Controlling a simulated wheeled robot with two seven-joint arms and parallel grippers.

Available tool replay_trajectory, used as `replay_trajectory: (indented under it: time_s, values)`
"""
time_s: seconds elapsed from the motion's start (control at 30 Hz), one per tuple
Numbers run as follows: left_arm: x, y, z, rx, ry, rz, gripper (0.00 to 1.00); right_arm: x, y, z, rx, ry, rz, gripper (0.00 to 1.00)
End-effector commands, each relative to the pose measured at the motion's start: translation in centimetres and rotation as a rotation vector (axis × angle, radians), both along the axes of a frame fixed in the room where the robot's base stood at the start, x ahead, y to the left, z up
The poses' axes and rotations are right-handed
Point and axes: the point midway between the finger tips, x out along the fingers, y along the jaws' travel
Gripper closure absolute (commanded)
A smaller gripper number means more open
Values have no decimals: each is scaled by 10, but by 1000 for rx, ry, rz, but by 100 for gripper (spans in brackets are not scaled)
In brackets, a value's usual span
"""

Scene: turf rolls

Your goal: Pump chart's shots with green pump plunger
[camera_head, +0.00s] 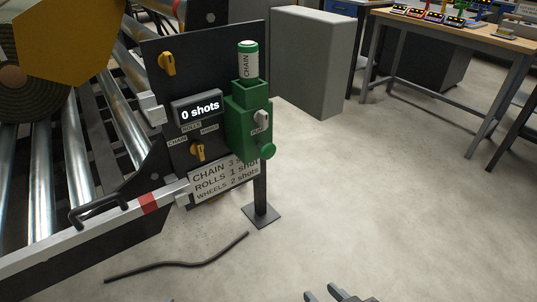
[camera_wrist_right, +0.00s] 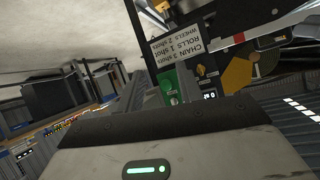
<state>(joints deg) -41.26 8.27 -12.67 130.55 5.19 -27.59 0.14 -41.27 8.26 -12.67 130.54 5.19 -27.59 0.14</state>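The green pump (camera_head: 247,112) is fixed to the dark panel (camera_head: 180,95). Its round green plunger knob (camera_head: 267,150) sticks out at its lower right. A white CHAIN cartridge (camera_head: 249,64) with a green cap stands upright in its top. The display (camera_head: 199,109) reads "0 shots". The chart (camera_head: 226,178) reads chain 3, rolls 1, wheels 2 shots; it shows upside down in the right wrist view (camera_wrist_right: 178,47). My right gripper (camera_head: 326,293) is at the bottom edge, fingers apart and empty, well away from the pump. My left gripper is out of view.
An orange selector (camera_head: 197,151) has labels around it; another orange knob (camera_head: 167,64) is above. A thin post carries the panel. A dark hose (camera_head: 180,264) lies on the floor. A grey cabinet (camera_head: 310,60) and workbench (camera_head: 450,30) stand behind.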

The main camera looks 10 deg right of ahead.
Motion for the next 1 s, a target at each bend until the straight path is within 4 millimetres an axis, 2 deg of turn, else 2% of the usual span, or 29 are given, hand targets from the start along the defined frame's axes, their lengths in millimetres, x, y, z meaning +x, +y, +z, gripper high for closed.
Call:
replay_trajectory:
  time_s: [0.03, 0.1, 0.17, 1.0]
  values:
    - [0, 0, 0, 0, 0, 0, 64, 0, 0, 0, 0, 0, 0, 66]
    - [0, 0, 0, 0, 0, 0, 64, 0, 0, 0, 0, 0, 0, 86]
    - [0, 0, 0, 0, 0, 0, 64, 0, 0, 0, 0, 0, 0, 100]
    - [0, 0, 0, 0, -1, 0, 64, 0, 0, 0, 0, -1, 0, 100]
